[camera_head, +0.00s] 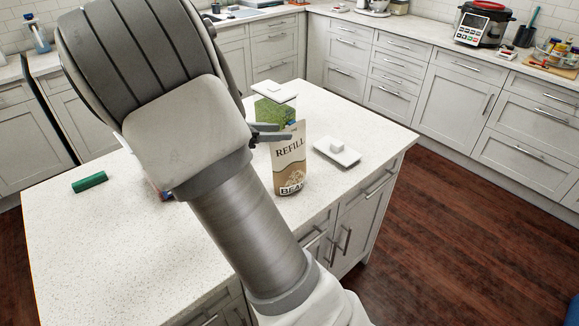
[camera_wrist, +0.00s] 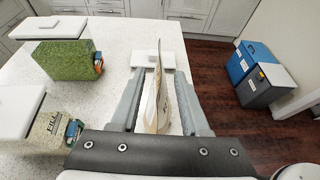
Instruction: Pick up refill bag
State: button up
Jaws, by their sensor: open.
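The refill bag (camera_head: 289,163) is a tan and cream pouch labelled "REFILL" and "BEAN". It stands upright near the right end of the white island counter. In the wrist view the bag (camera_wrist: 157,100) shows edge-on between the two fingers of my gripper (camera_wrist: 158,98). The fingers are apart, one on each side of the bag, with a visible gap at least on the left. In the head view my gripper (camera_head: 268,133) is at the bag's upper left, mostly hidden behind my arm.
A green grass-patterned box (camera_head: 272,110) with a white lid stands behind the bag. A green cylinder (camera_head: 90,182) lies at the left. Another lidded box (camera_wrist: 45,132) shows in the wrist view. The counter's front is clear.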

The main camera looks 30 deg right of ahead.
aim_at(299, 131)
jog(key=x, duration=0.4)
jog(key=shift+d, duration=0.15)
grip_shut()
dwell(1.2)
